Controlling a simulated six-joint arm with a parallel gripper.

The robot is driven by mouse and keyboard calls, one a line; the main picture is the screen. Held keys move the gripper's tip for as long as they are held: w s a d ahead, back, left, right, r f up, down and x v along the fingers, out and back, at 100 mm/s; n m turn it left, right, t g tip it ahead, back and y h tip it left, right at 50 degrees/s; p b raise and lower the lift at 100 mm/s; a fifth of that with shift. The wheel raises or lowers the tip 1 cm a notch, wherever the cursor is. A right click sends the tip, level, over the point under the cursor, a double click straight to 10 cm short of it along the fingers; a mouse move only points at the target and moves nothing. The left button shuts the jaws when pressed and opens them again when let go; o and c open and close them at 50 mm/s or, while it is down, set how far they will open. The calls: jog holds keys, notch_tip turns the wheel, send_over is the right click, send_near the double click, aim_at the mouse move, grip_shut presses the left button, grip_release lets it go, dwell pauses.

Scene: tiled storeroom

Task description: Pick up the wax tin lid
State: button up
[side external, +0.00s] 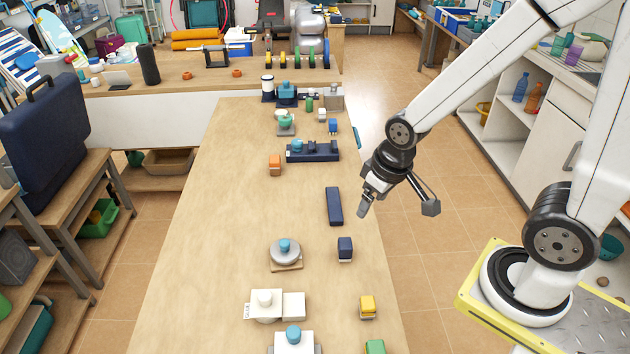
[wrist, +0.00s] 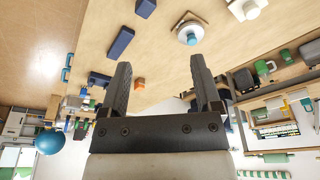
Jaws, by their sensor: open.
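A round grey lid with a blue knob (side external: 285,250) sits on a small wooden board on the table. It looks like the wax tin lid, but I cannot tell for sure, as other knobbed lids stand nearby. It also shows in the wrist view (wrist: 190,32), beyond the fingertips. My gripper (side external: 364,208) is above the table's right edge, apart from the lid, to its right and farther back. In the wrist view its two fingers (wrist: 160,63) are spread with nothing between them.
A white square piece with a knob (side external: 265,302), a yellow block (side external: 367,306) and a blue-knobbed white piece (side external: 293,340) are nearer. The table's left side (side external: 205,240) is clear.

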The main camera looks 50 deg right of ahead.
jog(key=w+a+f+m+g, duration=0.1)
jog(key=w+f+m, duration=0.15)
jog(key=w, duration=0.25)
jog(key=w+a+f+m, duration=0.2)
jog(key=w+m, duration=0.2)
jog(key=w, duration=0.1)
jog(key=m+g, duration=0.2)
jog(key=m, duration=0.4)
send_over(284, 242)
jog(key=f, duration=0.8)
jog(key=shift+s+d+f, duration=0.1)
jog(key=shift+s, duration=0.1)
jog(key=shift+f, duration=0.15)
jog(key=shift+f, duration=1.15)
jog(key=shift+w+f, duration=0.15)
jog(key=shift+f, duration=2.45)
